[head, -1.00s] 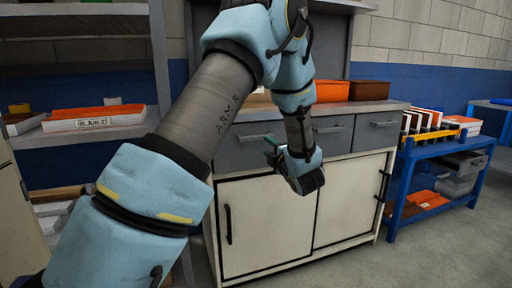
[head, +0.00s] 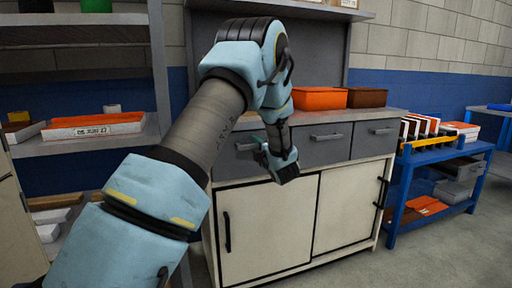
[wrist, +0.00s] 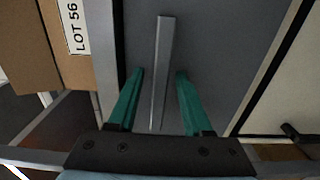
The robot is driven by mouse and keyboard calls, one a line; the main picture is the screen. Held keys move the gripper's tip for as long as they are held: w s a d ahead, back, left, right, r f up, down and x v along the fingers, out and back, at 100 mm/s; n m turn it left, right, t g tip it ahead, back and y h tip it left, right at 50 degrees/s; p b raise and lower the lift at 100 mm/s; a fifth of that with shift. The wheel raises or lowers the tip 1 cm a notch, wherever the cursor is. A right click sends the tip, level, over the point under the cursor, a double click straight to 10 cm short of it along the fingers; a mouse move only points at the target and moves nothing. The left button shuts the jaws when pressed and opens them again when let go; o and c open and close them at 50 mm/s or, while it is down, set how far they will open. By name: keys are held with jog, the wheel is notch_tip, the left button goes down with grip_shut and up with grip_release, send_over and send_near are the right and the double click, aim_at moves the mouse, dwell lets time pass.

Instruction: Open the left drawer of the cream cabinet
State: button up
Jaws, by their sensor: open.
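The cream cabinet (head: 265,225) stands in the middle of the head view, with a row of grey drawers under its top. The left drawer (head: 225,160) is shut, and its right part is hidden behind my gripper and wrist. In the wrist view the grey drawer front (wrist: 215,60) fills the middle, with its bar handle (wrist: 161,70) running up the picture. My gripper (wrist: 158,82) is open, its green fingers on either side of the handle's near part, with gaps to both sides. Whether the fingertips reach the handle's depth I cannot tell. In the head view my gripper (head: 258,142) is partly hidden by the wrist.
Orange (head: 318,98) and brown (head: 366,97) bins stand on the cabinet top. A blue cart (head: 400,200) stands to the right, a grey shelf (head: 150,130) to the left. A box marked LOT 56 (wrist: 55,65) shows in the wrist view. Floor is clear at front right.

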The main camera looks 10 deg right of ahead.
jog(key=shift+c, duration=0.2)
grip_shut()
dwell(1.1)
